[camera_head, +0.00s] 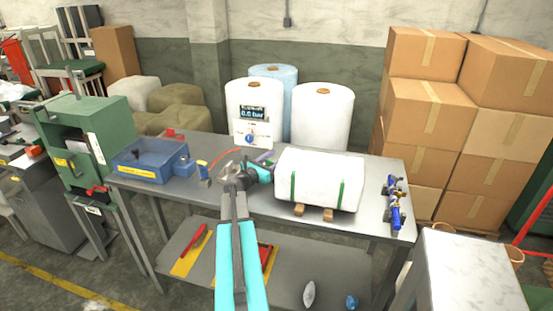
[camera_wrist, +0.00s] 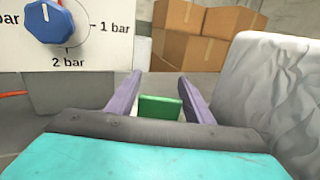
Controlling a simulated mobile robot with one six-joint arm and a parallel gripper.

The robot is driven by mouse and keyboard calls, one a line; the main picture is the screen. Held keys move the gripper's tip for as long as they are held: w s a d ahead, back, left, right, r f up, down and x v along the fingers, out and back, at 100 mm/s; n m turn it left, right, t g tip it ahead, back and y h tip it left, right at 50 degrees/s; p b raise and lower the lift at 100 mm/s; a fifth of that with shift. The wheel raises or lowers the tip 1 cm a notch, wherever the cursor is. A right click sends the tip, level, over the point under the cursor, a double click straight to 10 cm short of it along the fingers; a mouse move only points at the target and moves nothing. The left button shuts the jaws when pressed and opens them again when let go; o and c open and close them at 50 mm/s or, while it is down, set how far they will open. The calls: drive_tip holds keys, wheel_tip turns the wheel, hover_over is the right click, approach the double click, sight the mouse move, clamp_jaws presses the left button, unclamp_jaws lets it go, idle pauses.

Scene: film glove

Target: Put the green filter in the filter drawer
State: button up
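A green block, which looks like the green filter (camera_wrist: 159,107), lies between the two purple fingers of my gripper (camera_wrist: 160,85) in the wrist view. The fingers stand apart with the block filling most of the gap. I cannot tell whether they touch it. In the head view my gripper (camera_head: 264,157) is low over the bench, just left of the white wrapped roll; the filter cannot be made out there. A green cabinet (camera_head: 113,117) stands at the left, with a red-handled drawer-like part (camera_head: 97,191) low on it. I cannot tell whether this is the filter drawer.
The white roll (camera_head: 320,165) is close on the right. A blue bin (camera_head: 143,173) sits on the bench (camera_head: 375,220) at left. Blue tools (camera_head: 395,215) lie at right. Stacked cartons (camera_head: 425,120) stand beyond.

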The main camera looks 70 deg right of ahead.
drive_tip(key=shift+r, duration=0.2)
drive_tip(key=shift+w+a+f, duration=0.15)
drive_tip(key=shift+w+a, duration=0.1)
drive_tip(key=shift+a, duration=0.4)
drive_tip(key=b+v, duration=0.2)
drive_tip(key=v, duration=0.8)
drive_tip(key=shift+w+a+b, duration=0.15)
drive_tip(key=shift+a+b, duration=0.15)
drive_tip(key=shift+b, duration=0.1)
